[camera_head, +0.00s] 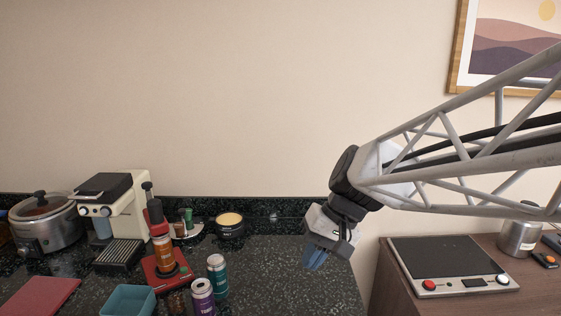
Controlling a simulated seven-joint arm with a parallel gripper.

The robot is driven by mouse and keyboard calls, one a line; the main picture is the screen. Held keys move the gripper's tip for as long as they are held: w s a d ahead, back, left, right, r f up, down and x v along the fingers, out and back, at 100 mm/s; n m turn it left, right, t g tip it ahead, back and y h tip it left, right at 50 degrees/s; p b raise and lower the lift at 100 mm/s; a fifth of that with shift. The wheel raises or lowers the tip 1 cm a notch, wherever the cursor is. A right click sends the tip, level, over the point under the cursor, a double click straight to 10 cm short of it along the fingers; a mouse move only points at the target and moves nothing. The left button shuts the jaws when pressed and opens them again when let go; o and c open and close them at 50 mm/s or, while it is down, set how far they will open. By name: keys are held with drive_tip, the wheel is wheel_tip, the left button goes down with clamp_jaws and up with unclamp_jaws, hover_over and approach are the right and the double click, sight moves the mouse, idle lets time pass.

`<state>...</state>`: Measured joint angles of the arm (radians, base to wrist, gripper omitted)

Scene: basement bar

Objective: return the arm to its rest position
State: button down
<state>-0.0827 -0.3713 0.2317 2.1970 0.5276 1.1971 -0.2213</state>
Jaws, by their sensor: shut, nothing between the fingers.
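My gripper (316,256) hangs at the end of my white lattice arm, which reaches in from the right. It is above the right end of the dark speckled counter (285,285), with its blue fingertips pointing down. The fingers are shut and nothing shows between them. The gripper appears clear of the objects on the counter. How high it is above the surface is hard to tell.
A slow cooker (45,225), coffee machine (122,205), red device (165,270), cans (217,276), teal bin (128,301) and round tin (230,226) crowd the counter's left and middle. A hotplate (450,264) and metal pitcher (520,235) stand on the brown cabinet at right.

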drive_tip(key=s+d+f+t+h, duration=0.1)
drive_tip(key=s+d+h, duration=0.1)
drive_tip(key=s+d, duration=0.4)
drive_tip(key=s+d+f+m+t+h, duration=0.1)
drive_tip(key=s+d+f+t+h, duration=0.1)
drive_tip(key=s+d, duration=0.4)
drive_tip(key=shift+s+d+f+t+h, duration=0.15)
drive_tip(key=shift+s+f+t+h, duration=0.15)
drive_tip(key=shift+s+h, duration=0.6)
